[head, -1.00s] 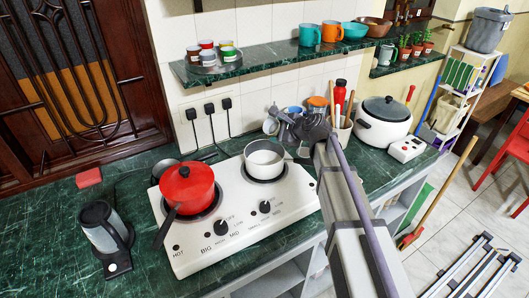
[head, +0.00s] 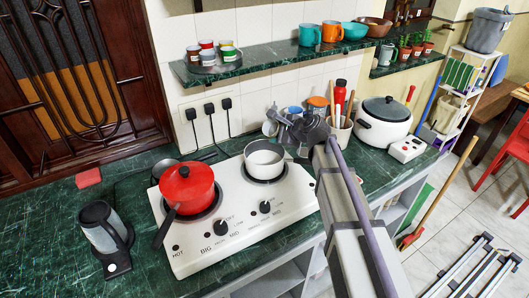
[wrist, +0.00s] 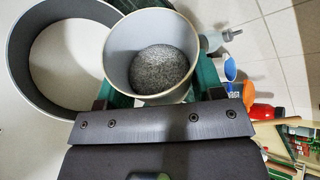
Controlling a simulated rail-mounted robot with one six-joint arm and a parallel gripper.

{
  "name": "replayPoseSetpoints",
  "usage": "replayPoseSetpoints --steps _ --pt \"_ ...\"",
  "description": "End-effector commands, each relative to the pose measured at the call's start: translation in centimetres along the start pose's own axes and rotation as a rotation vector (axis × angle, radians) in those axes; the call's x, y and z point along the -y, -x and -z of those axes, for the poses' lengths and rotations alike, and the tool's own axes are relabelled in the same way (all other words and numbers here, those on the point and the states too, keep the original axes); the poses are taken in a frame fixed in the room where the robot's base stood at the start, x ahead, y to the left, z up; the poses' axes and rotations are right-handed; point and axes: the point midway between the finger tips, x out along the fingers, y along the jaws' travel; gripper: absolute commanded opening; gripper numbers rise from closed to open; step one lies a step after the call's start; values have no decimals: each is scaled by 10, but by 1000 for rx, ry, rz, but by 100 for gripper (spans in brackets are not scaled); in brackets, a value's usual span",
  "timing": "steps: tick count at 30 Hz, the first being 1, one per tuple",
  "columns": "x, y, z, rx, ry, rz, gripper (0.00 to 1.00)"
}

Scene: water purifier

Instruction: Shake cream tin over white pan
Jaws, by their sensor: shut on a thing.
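My gripper (wrist: 154,98) is shut on a cream tin (wrist: 122,60) in the wrist view. The tin's open top faces the camera, with grainy grey-and-white contents inside. The white pan (wrist: 28,98) lies beyond it at the left, its wide rim partly behind the tin in the picture. In the head view the white pan (head: 264,153) stands on the right burner of the white stove. My gripper (head: 308,130) is just right of and above it there. The tin cannot be made out clearly in the head view.
A red pot (head: 188,182) stands on the left burner of the stove (head: 235,245). Behind my gripper are cups and a utensil holder (head: 340,133). A rice cooker (head: 384,121) is to the right. A shelf (head: 280,57) with mugs hangs above.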

Motion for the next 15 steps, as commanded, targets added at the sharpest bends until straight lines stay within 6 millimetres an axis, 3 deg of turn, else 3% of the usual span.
replayPoseSetpoints --steps 15 --pt "0 0 -1 -11 26 12 38"
